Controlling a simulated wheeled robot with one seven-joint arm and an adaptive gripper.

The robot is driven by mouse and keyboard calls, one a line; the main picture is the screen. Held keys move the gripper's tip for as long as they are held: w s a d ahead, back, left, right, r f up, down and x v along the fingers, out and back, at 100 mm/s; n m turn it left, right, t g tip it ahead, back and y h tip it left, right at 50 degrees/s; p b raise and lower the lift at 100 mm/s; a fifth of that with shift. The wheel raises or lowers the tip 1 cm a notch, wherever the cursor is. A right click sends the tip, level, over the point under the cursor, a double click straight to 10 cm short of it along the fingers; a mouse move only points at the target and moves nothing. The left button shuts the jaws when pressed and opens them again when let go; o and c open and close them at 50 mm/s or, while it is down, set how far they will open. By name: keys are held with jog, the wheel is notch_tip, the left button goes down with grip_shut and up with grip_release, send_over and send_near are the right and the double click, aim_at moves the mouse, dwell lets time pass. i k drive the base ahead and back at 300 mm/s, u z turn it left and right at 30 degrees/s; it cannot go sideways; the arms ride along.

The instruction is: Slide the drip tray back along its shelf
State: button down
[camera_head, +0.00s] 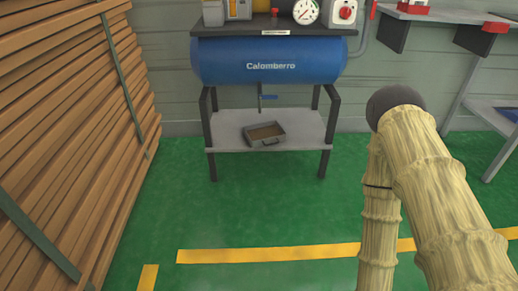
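The drip tray (277,142) is a small grey open box with a brown inside and a dark handle on its front side. It sits slightly turned on the grey shelf (225,136) under the blue tank, near the middle and toward the front edge. My arm, with pale ribbed links and a dark joint, shows at the right of the head view, well in front of the shelf and apart from the tray. My gripper is not in the picture.
The blue tank (220,62) hangs above the shelf, with a drain valve (267,97) over the tray. Dark legs (328,135) frame the shelf. Stacked wooden boards (60,120) stand at left, a workbench (450,13) at right. The green floor (240,210) ahead is clear.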

aim_at(268, 134)
jog(key=u, duration=0.5)
jog(key=i, duration=0.8)
jog(key=u, duration=0.25)
